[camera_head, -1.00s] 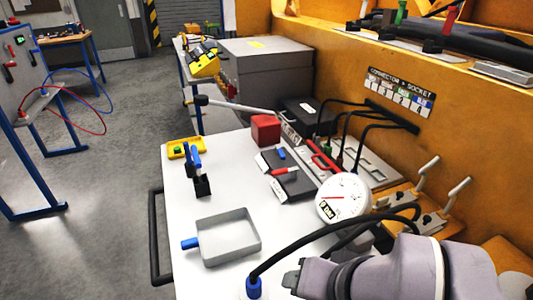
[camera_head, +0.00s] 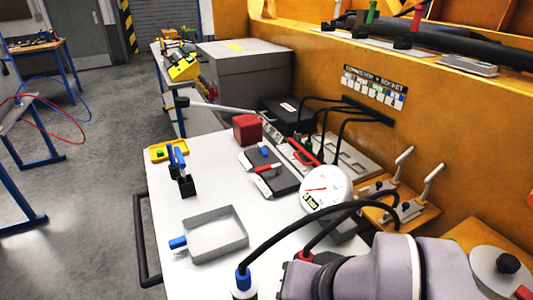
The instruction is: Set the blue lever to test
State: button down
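A blue lever-like handle (camera_head: 179,158) stands upright on a small black base (camera_head: 187,187) on the left side of the white table. A dark plate (camera_head: 281,181) further right carries a short blue handle (camera_head: 264,150) and a red one (camera_head: 267,168). No "test" marking is readable, so I cannot tell which blue part the label belongs to. My arm enters at the bottom right, with my gripper (camera_head: 290,277) at its left end near the table's front. Its fingers are not clear, and it is apart from both blue handles.
A grey tray (camera_head: 246,238) with a blue handle, a yellow tray (camera_head: 154,153), a red block (camera_head: 246,127) and a white gauge (camera_head: 340,187) are on the table. Cables with blue (camera_head: 243,279) and red ends arch at the front. Two metal toggle handles (camera_head: 404,157) stand right.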

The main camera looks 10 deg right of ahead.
aim_at(262, 149)
jog(key=k+j+z, duration=0.1)
jog(key=j, duration=0.35)
jog(key=k+j+z, duration=0.15)
jog(key=j, duration=0.25)
jog(key=j+z, duration=0.1)
jog(key=j, duration=0.35)
jog(key=k+j+z, duration=0.1)
jog(key=j, duration=0.3)
jog(key=k+j+z, duration=0.25)
jog(key=k+j, duration=0.2)
jog(key=j, duration=0.3)
jog(key=i+j+z, duration=0.25)
jog(key=i+j, duration=0.15)
jog(key=j, duration=0.25)
jog(key=i+j+z, duration=0.1)
jog(key=j, duration=0.25)
jog(key=i+j+z, duration=0.1)
jog(key=i+j, duration=0.2)
jog(key=i+j+z, duration=0.15)
jog(key=j, duration=0.3)
jog(key=i+j+z, duration=0.1)
jog(key=j, duration=0.25)
jog(key=i+j+z, duration=0.1)
jog(key=j, duration=0.35)
jog(key=i, duration=0.4)
jog(key=i+j+z, duration=0.1)
jog(key=i, duration=0.3)
